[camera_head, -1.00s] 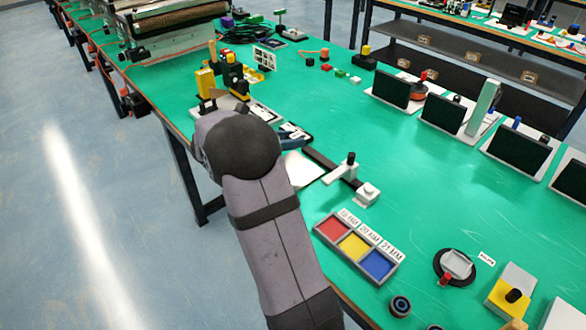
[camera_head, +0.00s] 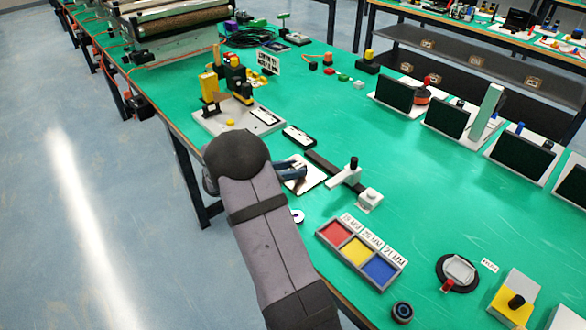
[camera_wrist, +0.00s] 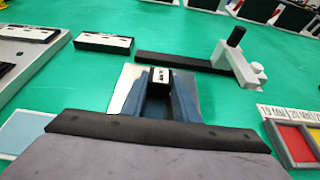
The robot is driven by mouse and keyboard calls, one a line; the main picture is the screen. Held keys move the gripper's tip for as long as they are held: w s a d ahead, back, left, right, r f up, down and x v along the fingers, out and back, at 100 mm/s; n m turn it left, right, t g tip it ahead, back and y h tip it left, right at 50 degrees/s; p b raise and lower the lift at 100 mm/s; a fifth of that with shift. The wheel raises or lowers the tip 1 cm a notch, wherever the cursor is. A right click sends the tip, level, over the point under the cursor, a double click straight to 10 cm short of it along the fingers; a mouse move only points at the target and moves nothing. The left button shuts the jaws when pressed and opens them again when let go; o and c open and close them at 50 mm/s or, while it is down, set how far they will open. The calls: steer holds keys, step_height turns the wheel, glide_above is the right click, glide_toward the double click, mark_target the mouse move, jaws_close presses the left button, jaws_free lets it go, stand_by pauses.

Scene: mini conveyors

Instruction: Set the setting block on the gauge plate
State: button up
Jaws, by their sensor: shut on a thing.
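My gripper (camera_wrist: 160,88) is shut on a small dark block with a white label (camera_wrist: 160,75), which I take to be the setting block. The block is between the blue fingertips, mostly hidden by them in the wrist view. The gripper also shows in the head view (camera_head: 292,171), low over a pale flat plate (camera_head: 314,174), likely the gauge plate. The plate shows in the wrist view (camera_wrist: 126,88) behind and beside the fingers. I cannot tell whether the block touches the plate.
A black block with a white top (camera_head: 298,136) lies farther back. A red, yellow and blue tray (camera_head: 330,248) is nearer. A grey board with yellow parts (camera_head: 213,123) stands behind left.

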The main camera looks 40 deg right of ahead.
steer(key=shift+f, duration=0.1)
steer(key=o, duration=1.1)
steer(key=shift+a, duration=0.1)
steer(key=b+v, duration=0.1)
steer(key=v, duration=1.1)
